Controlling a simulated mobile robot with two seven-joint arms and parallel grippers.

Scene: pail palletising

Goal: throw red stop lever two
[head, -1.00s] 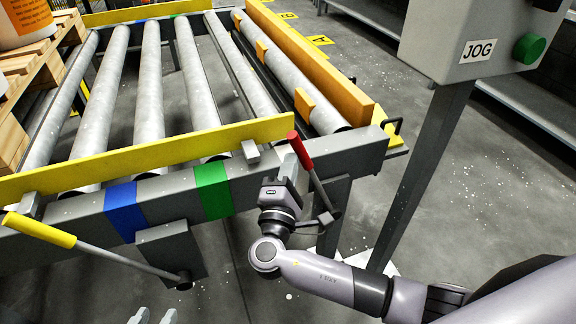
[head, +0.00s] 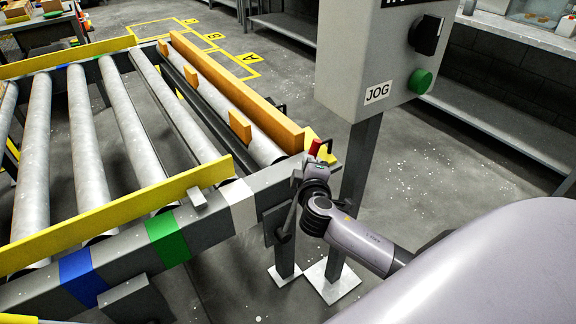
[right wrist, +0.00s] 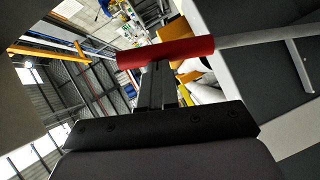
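The red-handled stop lever (head: 315,147) stands at the right end of the conveyor's front rail, leaning right. Its red grip crosses the right wrist view (right wrist: 165,52), with the grey rod running off to the right. My right gripper (head: 312,172) is up against the lever in the head view. In the right wrist view its two dark fingers (right wrist: 157,85) lie close together, shut, with their tips at the edge of the red grip. They do not appear to close around it. My left gripper is out of view.
The roller conveyor (head: 215,228) fills the left, with blue, green and white bands on its front rail. A grey JOG control box (head: 365,60) on a post stands just right of the lever. Open floor lies beyond the post.

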